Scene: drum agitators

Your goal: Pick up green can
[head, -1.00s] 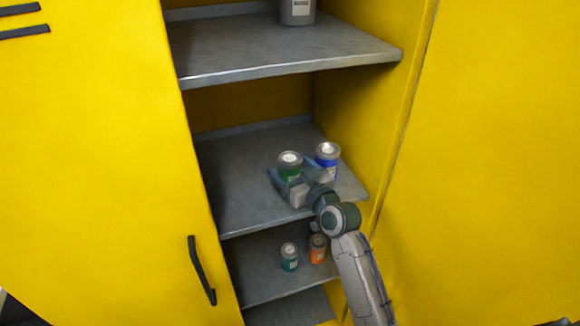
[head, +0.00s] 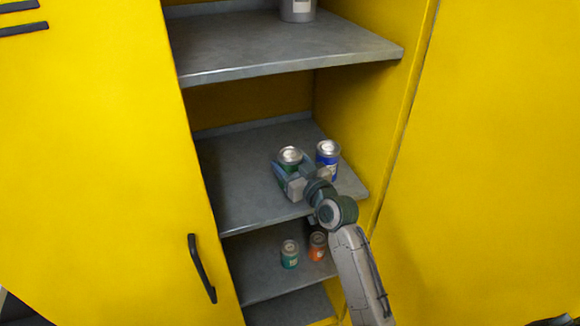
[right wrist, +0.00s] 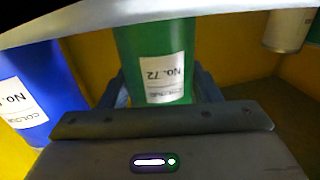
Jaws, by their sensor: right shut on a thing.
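The green can (head: 289,158) stands upright on the middle shelf in the head view, with a grey lid. My right gripper (head: 286,172) is shut on it from the front. In the right wrist view the green can (right wrist: 160,60) sits between the two fingers, with a white label reading "No. 72" upside down. The can's lower part is hidden by the gripper in the head view. I cannot tell whether it is touching the shelf. My left gripper is not in view.
A blue can (head: 327,158) stands close to the right of the green can. A teal can (head: 289,254) and an orange can (head: 317,246) stand on the shelf below. A grey container (head: 298,8) is on the upper shelf (head: 290,52). The middle shelf (head: 235,185) is clear at left.

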